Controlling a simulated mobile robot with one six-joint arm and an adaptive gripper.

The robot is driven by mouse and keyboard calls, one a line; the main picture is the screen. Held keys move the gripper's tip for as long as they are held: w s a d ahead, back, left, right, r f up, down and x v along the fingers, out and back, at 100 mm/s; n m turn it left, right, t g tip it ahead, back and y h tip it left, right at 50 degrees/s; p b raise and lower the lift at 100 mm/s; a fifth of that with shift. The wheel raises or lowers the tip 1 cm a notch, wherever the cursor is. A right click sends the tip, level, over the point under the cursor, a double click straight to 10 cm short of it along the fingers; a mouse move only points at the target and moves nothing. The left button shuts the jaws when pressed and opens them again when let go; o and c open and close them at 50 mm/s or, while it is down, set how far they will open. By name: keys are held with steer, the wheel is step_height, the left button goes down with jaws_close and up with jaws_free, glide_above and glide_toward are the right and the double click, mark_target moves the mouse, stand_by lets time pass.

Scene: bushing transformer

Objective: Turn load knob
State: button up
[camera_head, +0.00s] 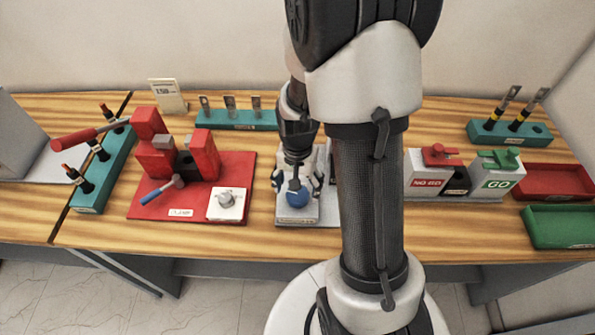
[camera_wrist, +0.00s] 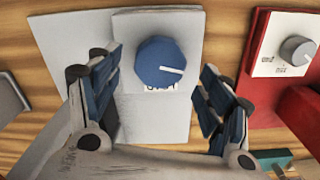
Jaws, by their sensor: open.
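The load knob is a blue, many-sided knob (camera_wrist: 160,62) with a white pointer line, on a light grey block (camera_wrist: 186,22). In the wrist view its pointer line points right and slightly down. A label below the knob is partly hidden. My gripper (camera_wrist: 157,85) is open, with one finger left of the knob and the other to its lower right, both apart from it. In the head view my gripper (camera_head: 297,184) is over the grey block, with the blue knob (camera_head: 298,198) just in front of its fingers.
Left of the block is a red clamp base (camera_head: 190,200) with a grey knob on a white plate (camera_head: 226,204). Teal racks (camera_head: 237,120) stand behind and at the far left. NO GO (camera_head: 428,176) and GO (camera_head: 497,178) boxes and red and green trays are right.

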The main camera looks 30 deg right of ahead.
step_height(320, 180, up, 9)
stand_by(0.3)
steer(key=shift+r, duration=0.15)
step_height(320, 180, up, 5)
steer(key=n+p, duration=0.2)
steer(key=n, duration=1.3)
glide_above(299, 194)
step_height(299, 194, down, 17)
steer(key=b, duration=0.5)
steer(key=shift+c, duration=0.2)
steer(key=c, duration=1)
